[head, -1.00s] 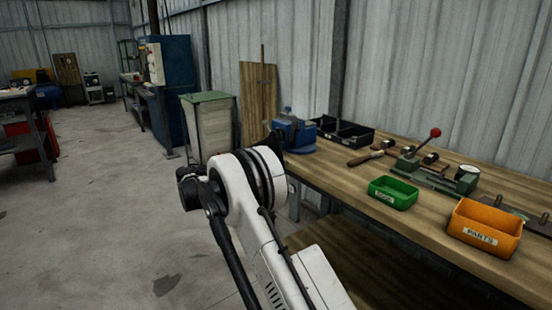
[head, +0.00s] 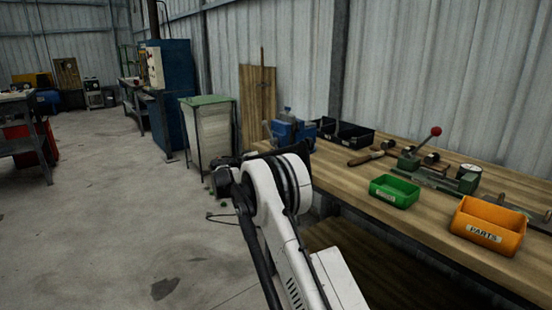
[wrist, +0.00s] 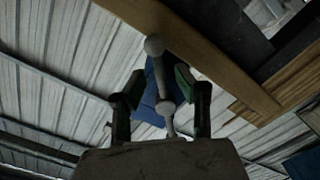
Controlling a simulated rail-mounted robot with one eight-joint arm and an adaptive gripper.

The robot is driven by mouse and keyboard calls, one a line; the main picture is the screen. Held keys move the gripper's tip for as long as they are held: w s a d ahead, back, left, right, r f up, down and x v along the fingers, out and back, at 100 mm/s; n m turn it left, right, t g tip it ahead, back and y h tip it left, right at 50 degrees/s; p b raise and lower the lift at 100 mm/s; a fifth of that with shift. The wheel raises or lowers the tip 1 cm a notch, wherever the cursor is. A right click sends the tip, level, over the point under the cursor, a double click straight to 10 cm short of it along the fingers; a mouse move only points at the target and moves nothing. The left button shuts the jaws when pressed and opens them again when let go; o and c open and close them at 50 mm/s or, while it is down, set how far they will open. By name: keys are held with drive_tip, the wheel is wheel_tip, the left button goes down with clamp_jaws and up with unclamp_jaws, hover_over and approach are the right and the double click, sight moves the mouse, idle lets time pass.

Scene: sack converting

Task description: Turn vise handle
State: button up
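The blue vise (head: 290,131) stands at the far left end of the wooden workbench (head: 345,168). In the wrist view, the vise (wrist: 152,92) is seen from below, with its grey bar handle (wrist: 160,76) and round ball ends in front. My gripper (wrist: 160,80) is open, with one dark finger on each side of the handle's lower part. Gaps show between the fingers and the handle, and I see no contact. In the head view my arm hides the gripper and the handle's near side.
A green bin (head: 394,191), an orange parts bin (head: 487,225) and a red-knobbed lever tool (head: 420,150) are farther right. A green-topped bin (head: 208,128) stands left of the bench. Open floor lies left.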

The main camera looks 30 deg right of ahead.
drive_tip(key=shift+d, duration=0.5)
clamp_jaws()
